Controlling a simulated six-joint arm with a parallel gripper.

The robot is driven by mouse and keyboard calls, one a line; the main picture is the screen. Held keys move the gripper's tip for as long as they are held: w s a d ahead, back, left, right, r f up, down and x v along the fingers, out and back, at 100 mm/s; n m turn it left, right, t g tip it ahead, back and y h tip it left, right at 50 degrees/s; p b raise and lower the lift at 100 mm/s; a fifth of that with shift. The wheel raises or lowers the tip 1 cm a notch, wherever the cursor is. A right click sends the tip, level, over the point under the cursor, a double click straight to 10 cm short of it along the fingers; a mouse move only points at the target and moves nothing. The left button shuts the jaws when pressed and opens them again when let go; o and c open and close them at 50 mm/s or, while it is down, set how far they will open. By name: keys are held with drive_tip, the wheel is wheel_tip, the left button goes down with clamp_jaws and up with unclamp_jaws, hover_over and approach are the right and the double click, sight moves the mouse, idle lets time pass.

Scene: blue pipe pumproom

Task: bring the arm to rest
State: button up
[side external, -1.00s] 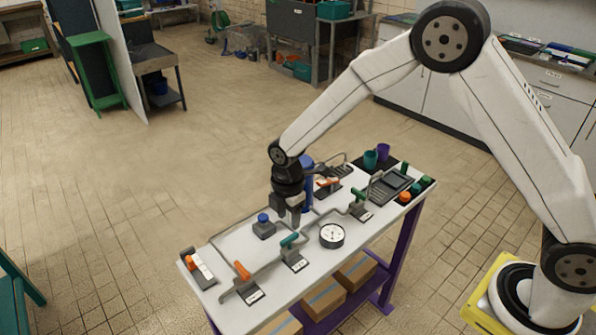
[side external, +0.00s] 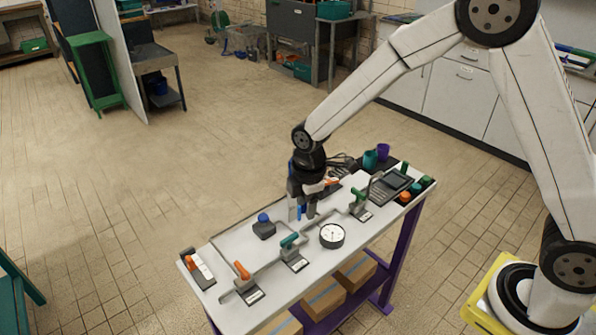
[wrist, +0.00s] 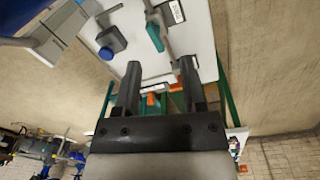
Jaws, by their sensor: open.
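My gripper (side external: 303,208) points down just above the middle of the white-topped bench (side external: 232,232), behind the round white gauge (side external: 332,235). Its jaws are open, and the wrist view shows two dark fingers (wrist: 160,80) apart with nothing between them. The blue-capped block (side external: 264,227) stands to the left of my gripper, apart from it. In the wrist view this block (wrist: 108,42) lies beyond the left finger, and a teal lever (wrist: 154,37) lies beyond the gap. The part of the bench behind my gripper is hidden.
Pipes with an orange lever (side external: 242,270), a teal lever (side external: 289,240) and a green lever (side external: 358,195) rise from the bench. Teal (side external: 370,159) and purple (side external: 383,151) cups and a grey device (side external: 391,184) stand at its right end. The floor left of the bench is clear.

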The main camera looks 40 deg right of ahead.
drive_tip(key=s+d+r+m+t, duration=0.1)
drive_tip(key=s+d+r+m, duration=0.1)
drive_tip(key=s+d+m, duration=0.2)
drive_tip(key=s+d+r+m+t, duration=0.1)
drive_tip(key=s+d+m, duration=0.3)
drive_tip(key=s+m, duration=0.6)
drive_tip(key=shift+s+d+r+m, duration=0.3)
drive_tip(key=shift+s+r+m, duration=0.15)
drive_tip(key=shift+r, duration=0.3)
